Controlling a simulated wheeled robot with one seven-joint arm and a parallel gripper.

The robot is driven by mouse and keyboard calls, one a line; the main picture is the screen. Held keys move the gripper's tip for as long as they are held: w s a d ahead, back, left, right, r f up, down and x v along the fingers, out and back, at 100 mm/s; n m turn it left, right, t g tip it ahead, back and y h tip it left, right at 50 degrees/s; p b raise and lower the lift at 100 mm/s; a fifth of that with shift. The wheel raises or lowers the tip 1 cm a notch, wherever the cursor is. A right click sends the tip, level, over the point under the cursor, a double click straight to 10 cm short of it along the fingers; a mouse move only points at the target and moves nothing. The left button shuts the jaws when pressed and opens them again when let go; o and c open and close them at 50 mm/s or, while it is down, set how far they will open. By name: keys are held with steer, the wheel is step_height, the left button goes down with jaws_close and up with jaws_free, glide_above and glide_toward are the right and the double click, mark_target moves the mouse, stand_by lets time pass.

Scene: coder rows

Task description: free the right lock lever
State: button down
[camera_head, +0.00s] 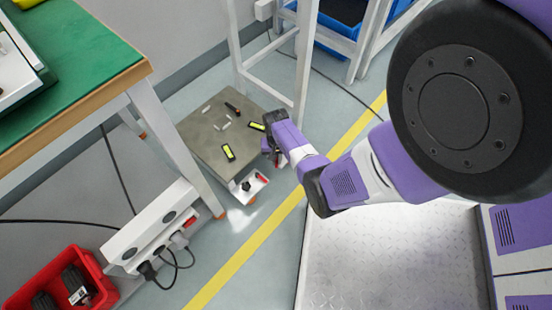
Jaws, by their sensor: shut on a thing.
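The low grey-topped unit (205,143) stands on the floor left of my arm. At its near front edge is a white bracket with a dark round part and a red lever (261,178). A second small white and red part, apparently the right lock lever (282,160), shows farther right along that edge, mostly covered by my gripper. My gripper (273,151) reaches down at the unit's right side, dark jaws shut at this right-hand part. The jaws' contact is too small and covered to see clearly.
Two black pieces with yellow-green faces (228,152) and small loose bits lie on the unit's top. A white frame (303,70) stands behind. A green-topped bench (75,55), white socket box (150,230) and red bin (35,285) are left. Yellow-striped floor is clear in front.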

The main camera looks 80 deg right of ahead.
steer(key=n, duration=0.1)
steer(key=n+p, duration=0.1)
steer(key=n, duration=0.1)
steer(key=s+n, duration=0.1)
steer(key=shift+d+n+p, duration=0.25)
steer(key=shift+n+p, duration=0.1)
steer(key=shift+n, duration=0.05)
steer(key=shift+s+d+n, duration=0.2)
steer(key=shift+n, duration=0.85)
steer(key=shift+s+d+n, duration=0.2)
steer(key=shift+n, duration=0.85)
steer(key=c, duration=1.5)
jaws_free()
step_height(320, 180, up, 8)
steer(key=p, duration=0.5)
steer(key=shift+f, duration=0.1)
